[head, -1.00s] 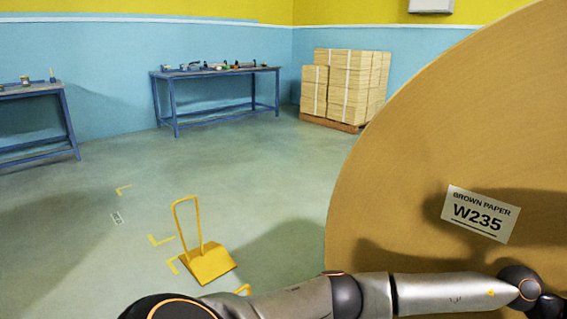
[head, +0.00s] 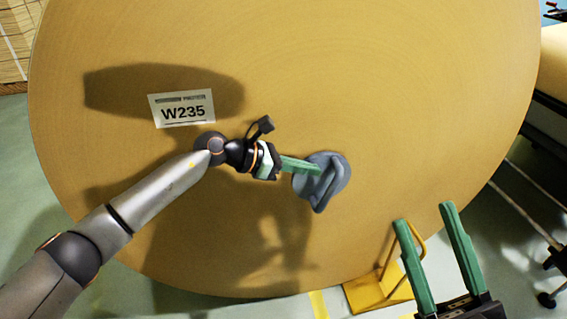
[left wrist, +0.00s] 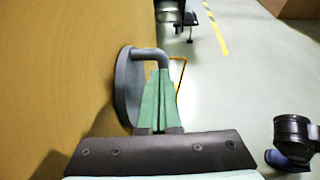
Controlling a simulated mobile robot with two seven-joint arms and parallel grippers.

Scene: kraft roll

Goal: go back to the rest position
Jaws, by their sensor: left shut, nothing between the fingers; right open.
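The large brown paper roll (head: 420,100) fills most of the head view, with a white W235 label (head: 182,110) on its face. A grey-blue plug with a handle (head: 335,183) sits at the middle of that face. My left gripper (head: 316,171) is shut and empty, its green fingers at the plug's handle. In the left wrist view the closed fingers (left wrist: 158,95) lie close beside the plug (left wrist: 125,88); I cannot tell whether they touch it. My right gripper (head: 424,214) is open and empty at the lower right, in front of the roll.
A yellow chock (head: 375,293) with an upright handle stands on the floor at the roll's lower right, partly behind my right gripper. Stacked cartons (head: 18,45) show at the upper left. Dark equipment stands at the right edge. A yellow floor line (left wrist: 215,35) crosses open floor in the left wrist view.

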